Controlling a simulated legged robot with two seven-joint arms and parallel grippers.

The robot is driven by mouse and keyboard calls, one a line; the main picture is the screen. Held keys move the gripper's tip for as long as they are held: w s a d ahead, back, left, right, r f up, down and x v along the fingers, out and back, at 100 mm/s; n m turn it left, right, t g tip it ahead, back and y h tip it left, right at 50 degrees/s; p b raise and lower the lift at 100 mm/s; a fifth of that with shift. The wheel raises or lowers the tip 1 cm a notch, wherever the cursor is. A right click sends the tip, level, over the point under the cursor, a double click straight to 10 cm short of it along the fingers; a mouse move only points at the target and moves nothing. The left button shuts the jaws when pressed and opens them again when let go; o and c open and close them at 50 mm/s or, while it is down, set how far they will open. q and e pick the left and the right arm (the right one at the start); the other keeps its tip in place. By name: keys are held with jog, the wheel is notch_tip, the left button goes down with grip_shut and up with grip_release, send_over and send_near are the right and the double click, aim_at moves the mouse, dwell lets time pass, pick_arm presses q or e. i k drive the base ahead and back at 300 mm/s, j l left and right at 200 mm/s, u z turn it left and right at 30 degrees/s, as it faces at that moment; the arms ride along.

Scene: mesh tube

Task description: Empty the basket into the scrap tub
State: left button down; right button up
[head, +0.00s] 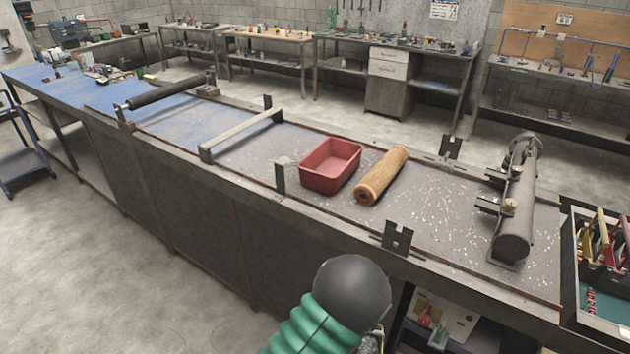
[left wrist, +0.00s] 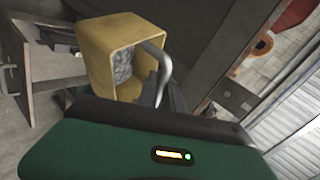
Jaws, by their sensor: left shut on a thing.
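A yellow basket (left wrist: 106,50) shows in the left wrist view, with grey, rough material (left wrist: 124,68) inside. A curved grey metal handle (left wrist: 160,62) is at its right side. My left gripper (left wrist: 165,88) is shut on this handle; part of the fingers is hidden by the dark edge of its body. The red tub (head: 331,165), likely the scrap tub, stands on the bench in the head view and looks empty. A red part (left wrist: 298,12) shows at the top right of the left wrist view. The basket is not visible in the head view. My right gripper is in neither view.
A tan mesh roll (head: 382,174) lies just right of the tub. Upright metal brackets (head: 397,238) stand on the bench's front edge. A grey cylindrical machine (head: 517,210) and a tool box (head: 595,265) are at the right. Speckled bench top lies clear between.

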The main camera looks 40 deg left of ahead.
aim_at(326, 168)
jog(key=j, duration=0.65)
jog(key=j+z, duration=0.15)
jog(key=j, duration=1.2)
jog(key=k+j+z, duration=0.15)
jog(key=j, duration=1.15)
jog(key=k+j+z, duration=0.1)
jog(key=j, duration=0.55)
jog(key=k+j+z, duration=0.1)
jog(key=j, duration=0.6)
